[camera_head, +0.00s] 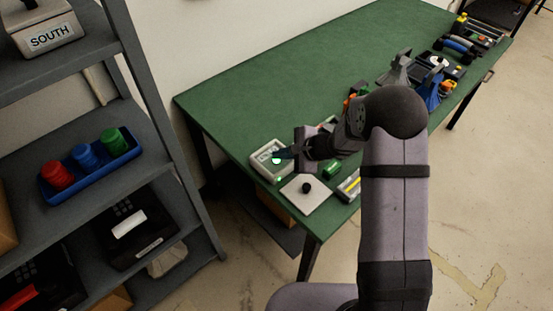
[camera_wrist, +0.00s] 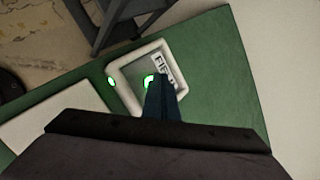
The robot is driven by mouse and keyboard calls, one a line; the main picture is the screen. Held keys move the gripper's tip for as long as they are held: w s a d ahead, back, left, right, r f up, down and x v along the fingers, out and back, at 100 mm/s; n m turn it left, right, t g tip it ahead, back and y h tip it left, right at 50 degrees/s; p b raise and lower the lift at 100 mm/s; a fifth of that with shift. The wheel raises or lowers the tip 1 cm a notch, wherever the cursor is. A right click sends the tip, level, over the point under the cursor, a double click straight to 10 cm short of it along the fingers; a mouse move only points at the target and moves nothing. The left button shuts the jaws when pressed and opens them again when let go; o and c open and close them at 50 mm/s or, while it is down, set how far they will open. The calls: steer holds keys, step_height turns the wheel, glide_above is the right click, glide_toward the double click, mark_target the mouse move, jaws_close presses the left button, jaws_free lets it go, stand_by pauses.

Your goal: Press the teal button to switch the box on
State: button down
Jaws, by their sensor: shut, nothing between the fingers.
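The box (camera_head: 259,164) is a pale, low square case with a grey top, on the near left corner of the green table. It also shows in the wrist view (camera_wrist: 126,78), with a partly covered dark-lettered label. The button (camera_head: 276,161) glows bright green-teal on its top; in the wrist view (camera_wrist: 149,79) my fingertips hide part of it. A small green light (camera_wrist: 111,81) glows at the box's edge. My gripper (camera_head: 284,154) is shut and empty, its tips at the button in the wrist view (camera_wrist: 158,79). I cannot tell whether they press it.
A pale plate with a black knob (camera_head: 306,188) lies beside the box near the table edge. The green table (camera_head: 240,100) is clear behind the box. Tools (camera_head: 460,45) lie at its far right end. A grey shelf (camera_head: 160,140) stands at the left with colored cups in a blue tray (camera_head: 90,164).

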steer(key=shift+r, duration=0.4)
stand_by(0.4)
step_height(320, 180, up, 6)
steer(key=p, duration=0.3)
steer(key=shift+p, duration=0.3)
stand_by(0.5)
